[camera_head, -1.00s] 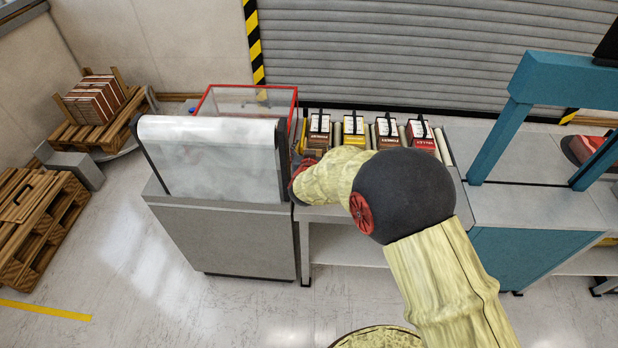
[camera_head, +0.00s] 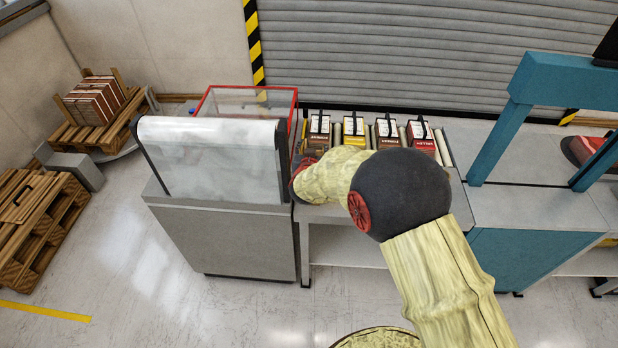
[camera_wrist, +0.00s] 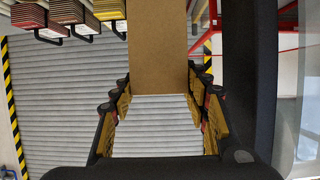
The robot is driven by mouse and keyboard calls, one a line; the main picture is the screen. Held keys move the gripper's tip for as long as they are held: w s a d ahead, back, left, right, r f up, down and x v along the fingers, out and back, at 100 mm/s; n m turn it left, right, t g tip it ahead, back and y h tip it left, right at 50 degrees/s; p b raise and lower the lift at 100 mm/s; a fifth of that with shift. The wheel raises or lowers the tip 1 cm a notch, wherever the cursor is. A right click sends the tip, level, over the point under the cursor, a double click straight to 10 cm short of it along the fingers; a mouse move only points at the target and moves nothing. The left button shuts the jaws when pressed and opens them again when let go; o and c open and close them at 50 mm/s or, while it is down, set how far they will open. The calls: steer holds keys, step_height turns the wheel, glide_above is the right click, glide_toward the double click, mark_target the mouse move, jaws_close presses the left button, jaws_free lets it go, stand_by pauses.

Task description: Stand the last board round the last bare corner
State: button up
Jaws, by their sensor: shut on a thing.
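A plain brown board (camera_wrist: 158,45) stands between the fingertips of my gripper (camera_wrist: 160,95) in the wrist view, running out of the top of the picture. The gripper is shut on it. In the head view my gripper (camera_head: 303,165) is beside the right side of the grey cabinet, mostly hidden by my own arm, and the board cannot be made out there. A stack of reddish-brown cartons (camera_head: 93,100) sits on a wooden pallet (camera_head: 78,138) at the far left, with upright brown boards at some corners. Its other corners are hard to tell.
The grey cabinet (camera_head: 230,235) with a pale curved cover and red-framed clear box (camera_head: 250,95) stands left of my arm. Several handled boxes, including a yellow one (camera_head: 354,131), line the conveyor.

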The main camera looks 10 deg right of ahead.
jaws_close()
stand_by(0.3)
